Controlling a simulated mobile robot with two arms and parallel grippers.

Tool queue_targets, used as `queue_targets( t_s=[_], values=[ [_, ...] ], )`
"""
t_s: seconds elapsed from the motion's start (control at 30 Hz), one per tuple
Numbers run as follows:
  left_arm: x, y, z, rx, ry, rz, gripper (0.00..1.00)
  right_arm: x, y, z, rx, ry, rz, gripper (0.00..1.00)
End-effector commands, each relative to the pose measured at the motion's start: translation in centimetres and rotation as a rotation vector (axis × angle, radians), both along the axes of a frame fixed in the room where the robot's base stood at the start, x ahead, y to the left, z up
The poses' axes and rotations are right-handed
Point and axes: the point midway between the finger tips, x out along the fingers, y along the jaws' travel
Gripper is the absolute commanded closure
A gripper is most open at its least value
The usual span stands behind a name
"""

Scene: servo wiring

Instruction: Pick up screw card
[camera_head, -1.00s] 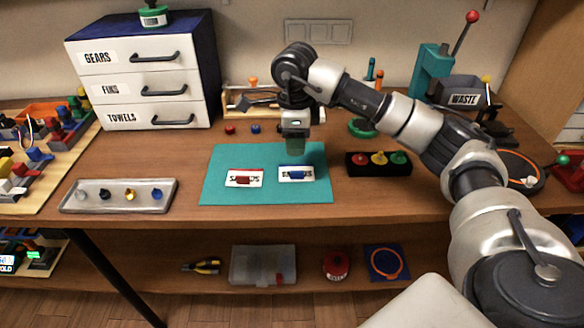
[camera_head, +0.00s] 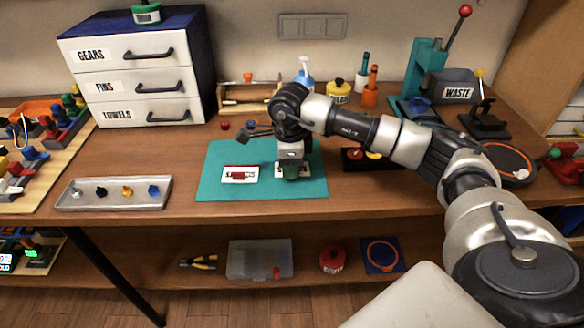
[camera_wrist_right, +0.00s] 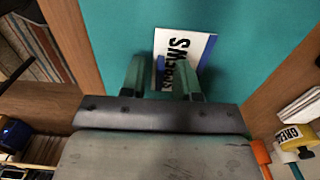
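The screw card is white with black SCREWS lettering, a blue edge and a small blue grip block. It shows best in the right wrist view (camera_wrist_right: 200,45), and only its edges show in the head view (camera_head: 306,172), under my right gripper. My right gripper (camera_head: 291,174) points down at the card on the teal mat (camera_head: 225,190). In the right wrist view its two fingers (camera_wrist_right: 161,78) stand apart on either side of the blue block, with gaps showing. A second white card with a red block (camera_head: 239,174) lies to the left. My left gripper is not in view.
A grey tray with several small pieces (camera_head: 112,205) lies left of the mat. A black holder with coloured knobs (camera_head: 354,161) is close on the right, partly behind my arm. The drawer cabinet (camera_head: 140,85) stands at the back left.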

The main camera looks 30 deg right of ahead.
Motion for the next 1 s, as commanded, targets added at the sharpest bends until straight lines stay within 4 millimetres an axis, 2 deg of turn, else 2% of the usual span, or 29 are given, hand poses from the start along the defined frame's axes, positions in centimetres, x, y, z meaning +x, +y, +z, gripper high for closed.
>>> queue_targets(
  t_s=[0.03, 0.2, 0.53, 0.67, 0.77, 0.9, 1.0],
  values=[
    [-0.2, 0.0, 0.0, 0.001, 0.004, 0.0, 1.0, 0.0, 0.0, 0.0, 0.0, 0.0, 0.0, 0.77],
    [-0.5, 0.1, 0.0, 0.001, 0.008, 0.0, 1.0, 0.0, 0.0, 0.0, 0.001, -0.001, 0.0, 1.0],
    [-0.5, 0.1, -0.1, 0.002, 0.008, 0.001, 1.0, 0.0, 0.0, 0.1, 0.0, -0.001, 0.0, 1.0],
    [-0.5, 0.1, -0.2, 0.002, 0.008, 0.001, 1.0, 0.1, 0.0, 0.8, 0.001, -0.003, 0.0, 1.0],
    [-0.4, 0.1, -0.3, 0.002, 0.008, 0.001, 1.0, 0.1, 0.0, 1.9, 0.0, -0.004, 0.0, 1.0],
    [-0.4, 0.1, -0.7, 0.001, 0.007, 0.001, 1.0, 0.1, 0.0, 4.5, 0.0, -0.007, 0.001, 1.0],
    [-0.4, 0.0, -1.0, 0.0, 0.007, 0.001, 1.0, -1.7, -2.1, 5.5, -0.004, -0.002, -0.004, 1.0]
  ],
)
